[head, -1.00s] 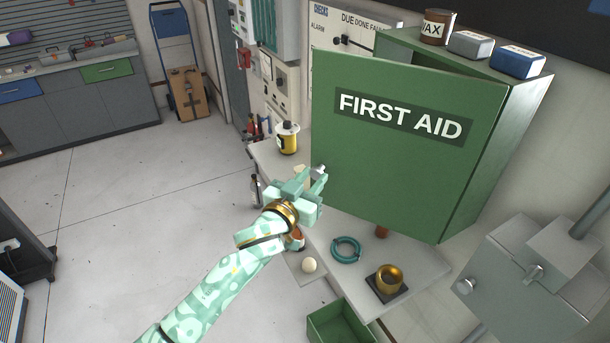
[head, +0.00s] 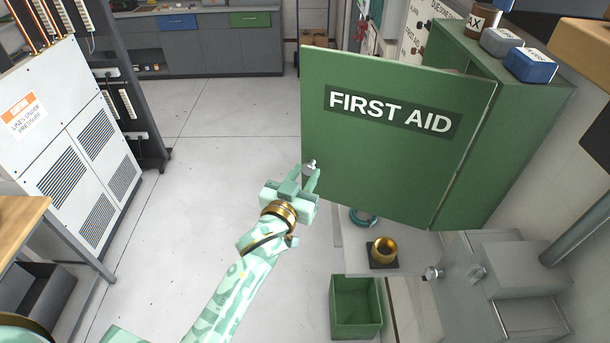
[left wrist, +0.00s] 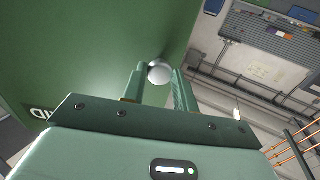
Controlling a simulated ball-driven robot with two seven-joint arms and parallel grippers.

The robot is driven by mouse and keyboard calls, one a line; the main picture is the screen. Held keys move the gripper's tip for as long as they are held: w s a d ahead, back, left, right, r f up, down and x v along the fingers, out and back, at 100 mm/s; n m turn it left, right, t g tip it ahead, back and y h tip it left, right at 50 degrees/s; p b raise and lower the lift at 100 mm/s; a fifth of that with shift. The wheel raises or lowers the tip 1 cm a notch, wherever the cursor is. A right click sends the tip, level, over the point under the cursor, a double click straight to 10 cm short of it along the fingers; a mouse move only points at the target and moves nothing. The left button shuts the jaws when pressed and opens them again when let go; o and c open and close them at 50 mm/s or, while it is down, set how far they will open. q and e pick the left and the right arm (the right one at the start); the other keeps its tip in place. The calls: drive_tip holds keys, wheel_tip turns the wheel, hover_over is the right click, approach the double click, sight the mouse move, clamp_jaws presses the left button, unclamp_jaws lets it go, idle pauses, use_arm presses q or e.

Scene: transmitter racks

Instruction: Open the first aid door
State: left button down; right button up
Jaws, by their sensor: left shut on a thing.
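The green first aid door (head: 385,165) carries the words FIRST AID and stands partly open from its green cabinet (head: 520,120). A dark gap shows along its top, and its hinge side is on the right. My left gripper (head: 311,172) is shut on the round silver knob (head: 310,164) at the door's left edge. In the left wrist view the knob (left wrist: 159,72) sits between the two fingertips, with the door (left wrist: 90,50) behind it on the left. The cabinet's inside is mostly hidden by the door. My right gripper is not in view.
A brown tin (head: 482,20), a grey box (head: 501,41) and a blue box (head: 530,64) stand on the cabinet. Below are a bench with a brass cup (head: 383,250), a green bin (head: 356,307) and a grey metal box (head: 515,268). The floor (head: 220,140) at left is clear.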

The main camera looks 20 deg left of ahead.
use_arm(q)
drive_tip(key=shift+r, duration=0.15)
drive_tip(key=c, duration=1.1)
unclamp_jaws()
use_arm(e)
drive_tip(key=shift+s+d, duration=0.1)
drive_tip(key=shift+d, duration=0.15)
use_arm(q)
drive_tip(key=shift+s+a+b, duration=0.2)
drive_tip(key=shift+s+b, duration=0.35)
drive_tip(key=shift+s, duration=2.2)
drive_tip(key=shift+s+a+b, duration=0.2)
drive_tip(key=shift+s+b, duration=0.3)
drive_tip(key=shift+s, duration=2.2)
drive_tip(key=shift+s+a+b, duration=0.2)
drive_tip(key=shift+s+b, duration=0.35)
drive_tip(key=shift+s, duration=2.2)
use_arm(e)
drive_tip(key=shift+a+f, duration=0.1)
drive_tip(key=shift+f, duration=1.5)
